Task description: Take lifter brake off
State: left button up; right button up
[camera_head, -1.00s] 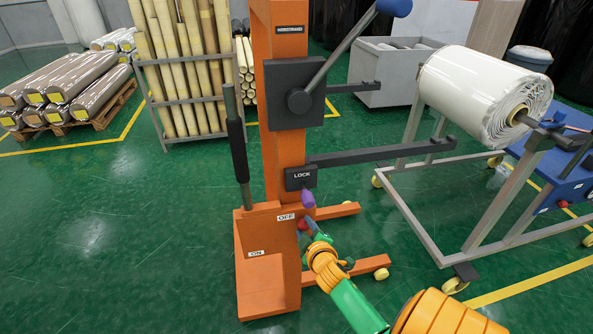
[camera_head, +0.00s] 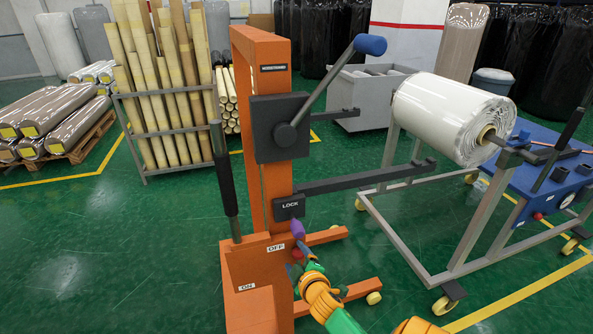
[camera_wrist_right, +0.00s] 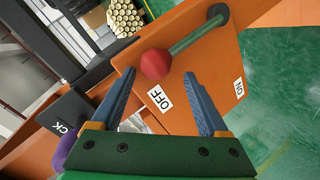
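The orange lifter (camera_head: 262,120) stands upright in the middle of the head view. Its brake lever is a green rod with a red ball knob (camera_wrist_right: 155,64), beside the OFF label (camera_wrist_right: 160,97); the ON label (camera_wrist_right: 239,88) is farther right in the wrist view. In the head view the red knob is mostly hidden by my right gripper (camera_head: 301,254). In the wrist view my right gripper (camera_wrist_right: 159,75) is open, its two blue fingers pointing at the knob, which lies just past and between the tips. I see no contact. My left gripper is out of view.
A LOCK box (camera_head: 289,207) with a purple knob (camera_head: 297,229) sits just above my right gripper. A dark arm (camera_head: 365,178) extends right from the lifter toward a cart frame (camera_head: 480,235) bearing a white roll (camera_head: 450,115).

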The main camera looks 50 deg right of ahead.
jog(key=p+v, duration=0.1)
jog(key=v, duration=0.6)
jog(key=shift+a+f, duration=0.1)
